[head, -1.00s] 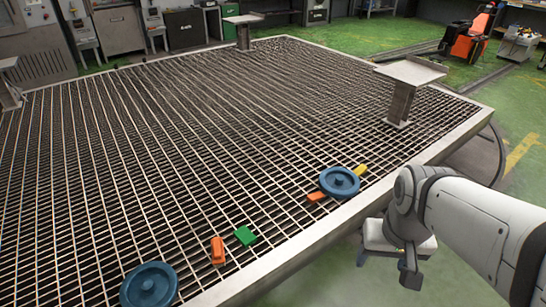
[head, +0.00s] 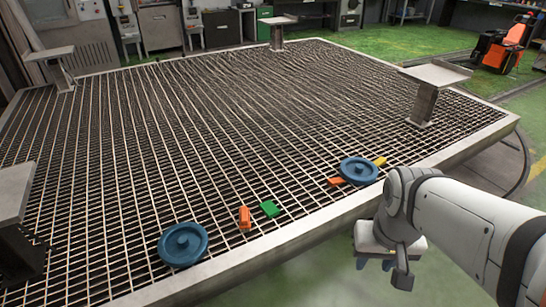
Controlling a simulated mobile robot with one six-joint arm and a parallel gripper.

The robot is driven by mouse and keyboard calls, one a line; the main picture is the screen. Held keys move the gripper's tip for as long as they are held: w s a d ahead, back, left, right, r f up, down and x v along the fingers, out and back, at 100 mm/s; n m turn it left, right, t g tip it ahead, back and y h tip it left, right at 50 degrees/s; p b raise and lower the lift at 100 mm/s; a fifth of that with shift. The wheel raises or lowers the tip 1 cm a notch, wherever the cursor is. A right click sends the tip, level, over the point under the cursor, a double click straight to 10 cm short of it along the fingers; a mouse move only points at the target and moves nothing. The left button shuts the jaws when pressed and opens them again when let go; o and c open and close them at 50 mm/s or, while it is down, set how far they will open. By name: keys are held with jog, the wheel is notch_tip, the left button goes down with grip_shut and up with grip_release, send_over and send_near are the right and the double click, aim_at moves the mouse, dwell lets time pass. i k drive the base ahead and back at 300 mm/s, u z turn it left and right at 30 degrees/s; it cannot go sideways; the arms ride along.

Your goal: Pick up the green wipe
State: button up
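The green wipe (head: 270,209) is a small green block-like piece lying on the metal grating, near its front edge. An orange piece (head: 245,218) lies just to its left, apart from it. My gripper (head: 395,270) hangs at the lower right, outside the grating's front edge and well to the right of the wipe. Nothing shows between its fingers, and their opening is too small and turned away to judge. The wipe is fully visible.
A blue wheel (head: 183,244) lies left of the wipe. Another blue wheel (head: 358,170) lies to the right, with an orange piece (head: 334,182) and a yellow piece (head: 380,161) beside it. Metal pedestals (head: 425,103) stand around the grating (head: 200,130). The grating's middle is clear.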

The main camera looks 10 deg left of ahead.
aim_at(268, 207)
jog(key=u, duration=0.3)
jog(key=k, duration=0.8)
jog(key=z, duration=0.35)
jog(key=i, duration=2.15)
jog(key=u, duration=0.75)
